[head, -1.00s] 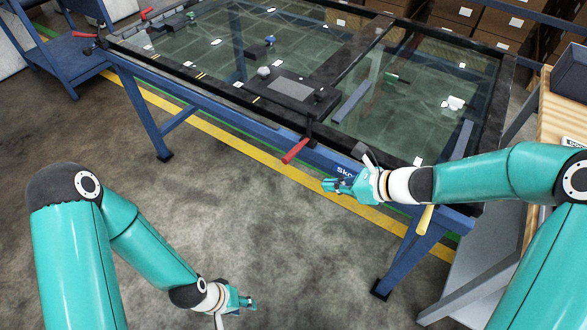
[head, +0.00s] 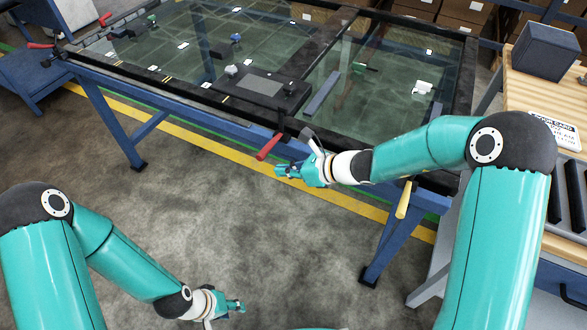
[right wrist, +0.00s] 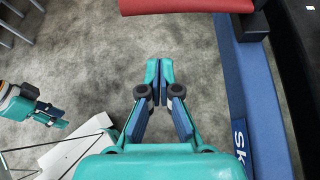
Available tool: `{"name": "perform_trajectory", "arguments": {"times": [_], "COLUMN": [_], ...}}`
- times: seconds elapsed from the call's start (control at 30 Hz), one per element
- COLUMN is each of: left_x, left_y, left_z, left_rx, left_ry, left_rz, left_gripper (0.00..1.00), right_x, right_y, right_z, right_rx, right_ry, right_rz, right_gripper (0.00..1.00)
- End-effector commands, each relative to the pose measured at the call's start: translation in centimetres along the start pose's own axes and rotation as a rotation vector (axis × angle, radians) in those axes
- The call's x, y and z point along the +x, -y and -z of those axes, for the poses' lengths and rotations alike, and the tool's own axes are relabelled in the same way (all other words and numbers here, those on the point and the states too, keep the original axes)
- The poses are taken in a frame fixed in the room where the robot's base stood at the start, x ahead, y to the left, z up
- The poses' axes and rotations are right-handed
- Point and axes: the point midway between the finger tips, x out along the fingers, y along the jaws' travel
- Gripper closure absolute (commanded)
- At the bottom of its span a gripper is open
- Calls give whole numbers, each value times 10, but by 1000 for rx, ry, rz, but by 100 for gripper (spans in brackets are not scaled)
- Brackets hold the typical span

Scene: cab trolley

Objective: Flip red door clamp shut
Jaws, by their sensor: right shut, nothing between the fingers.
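The red clamp handle (head: 270,147) sticks out from the front edge of the door frame, below the black clamp base and slanting down toward me. In the right wrist view the red handle (right wrist: 187,5) crosses the top edge, ahead of the fingers and slightly right. My right gripper (head: 281,170) is just below and right of the handle, apart from it. In the right wrist view its fingers (right wrist: 159,66) are together and empty. My left gripper (head: 238,305) hangs low over the floor, away from the trolley; its fingers are too small to judge.
The blue trolley frame (head: 190,113) carries the dark-framed glass door. Other red handles (head: 41,45) sit at the far left. A yellow handle (head: 403,200) hangs below my right forearm. A wooden bench (head: 530,95) with a dark box (head: 545,50) stands right. The floor in front is clear.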

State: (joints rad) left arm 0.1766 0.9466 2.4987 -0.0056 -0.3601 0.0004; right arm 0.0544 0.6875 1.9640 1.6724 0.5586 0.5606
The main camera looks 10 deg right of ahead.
Motion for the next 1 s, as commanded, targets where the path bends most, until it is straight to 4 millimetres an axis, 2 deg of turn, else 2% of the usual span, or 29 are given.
{"name": "perform_trajectory", "arguments": {"times": [0.03,0.13,0.2,0.4,0.77,0.8,1.0], "left_x": [0,0,-12,-20,-20,-20,-25], "left_y": [0,0,-4,-7,-7,-8,-9], "left_z": [0,0,0,0,0,-1,0], "left_rx": [0,0,0,0,0,3,0], "left_ry": [0,0,0,0,0,3,0], "left_rz": [0,0,0,0,0,0,0], "left_gripper": [60,60,60,60,60,60,60], "right_x": [12,32,20,14,14,27,12], "right_y": [-1,-2,0,0,-1,-13,-1], "right_z": [0,0,-19,-36,-38,-45,-41], "right_rx": [-1,-1,-4,-2,-1,-4,11], "right_ry": [-1,-1,2,1,0,0,0], "right_rz": [-4,-5,1,0,-1,-8,-6], "right_gripper": [100,100,100,100,100,100,100]}}
